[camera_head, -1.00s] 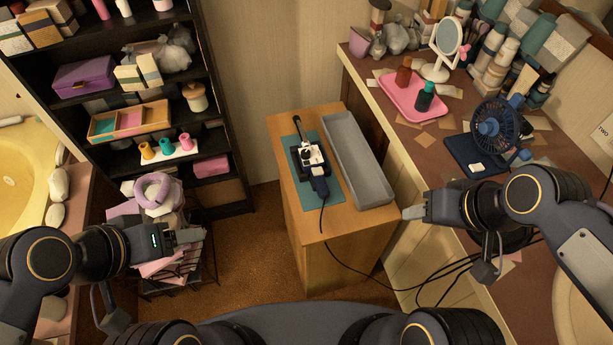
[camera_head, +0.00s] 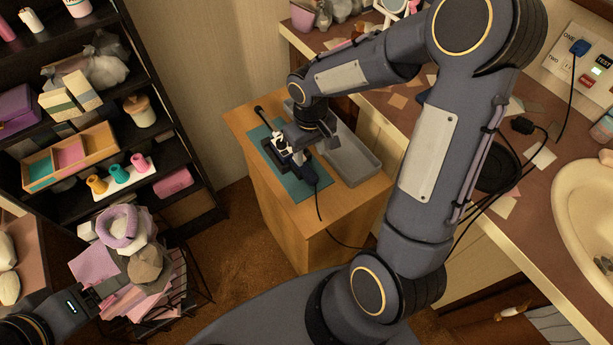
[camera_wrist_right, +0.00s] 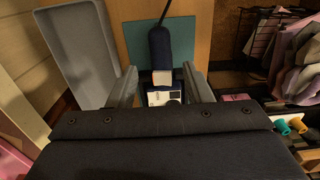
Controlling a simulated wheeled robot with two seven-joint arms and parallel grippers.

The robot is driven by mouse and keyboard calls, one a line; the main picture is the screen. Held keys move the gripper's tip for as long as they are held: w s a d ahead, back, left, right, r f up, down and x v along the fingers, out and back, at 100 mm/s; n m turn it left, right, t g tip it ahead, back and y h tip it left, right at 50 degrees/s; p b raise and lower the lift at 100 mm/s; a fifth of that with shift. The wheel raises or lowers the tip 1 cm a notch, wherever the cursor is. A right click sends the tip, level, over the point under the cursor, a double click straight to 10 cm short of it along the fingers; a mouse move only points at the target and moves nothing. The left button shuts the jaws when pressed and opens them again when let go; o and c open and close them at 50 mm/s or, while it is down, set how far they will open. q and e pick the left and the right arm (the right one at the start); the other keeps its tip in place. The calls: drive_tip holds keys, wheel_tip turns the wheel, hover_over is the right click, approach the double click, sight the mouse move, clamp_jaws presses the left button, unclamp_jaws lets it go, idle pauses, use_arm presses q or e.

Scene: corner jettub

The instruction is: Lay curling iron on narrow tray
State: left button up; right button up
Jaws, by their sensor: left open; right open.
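The curling iron lies in its stand on a teal mat (camera_head: 304,188) on a wooden cabinet, its dark barrel (camera_head: 260,113) pointing to the back left. Its navy handle (camera_wrist_right: 160,52) shows between the fingers of my right gripper (camera_wrist_right: 161,86) in the right wrist view. The right gripper (camera_head: 292,156) is open, over the iron and stand; I cannot tell whether it touches them. The narrow grey tray (camera_head: 352,164) lies to the right of the mat, partly hidden by my right arm; it looks empty. My left gripper (camera_head: 108,300) is open and empty at lower left.
A cluttered counter (camera_head: 405,100) with a sink (camera_head: 590,205) stands to the right. A dark shelf (camera_head: 190,165) stands at the left, with a heaped wire basket (camera_head: 130,280) before it. A cord (camera_head: 320,207) runs from the iron's handle off the cabinet's front.

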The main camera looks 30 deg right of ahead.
sight(310, 173)
wheel_tip(310, 173, down, 8)
drive_tip(key=b, duration=0.6)
drive_tip(key=shift+f, duration=0.15)
use_arm(q)
wheel_tip(310, 173, down, 7)
drive_tip(key=shift+r, duration=0.15)
use_arm(e)
drive_tip(key=c, duration=0.9)
wheel_tip(310, 173, up, 7)
drive_tip(key=p, duration=0.5)
drive_tip(key=shift+r+p, duration=0.2)
drive_tip(key=shift+p, duration=0.2)
drive_tip(key=shift+c, duration=0.2)
use_arm(q)
wheel_tip(310, 173, up, 6)
drive_tip(key=shift+f, duration=0.25)
use_arm(e)
drive_tip(key=shift+f, duration=0.15)
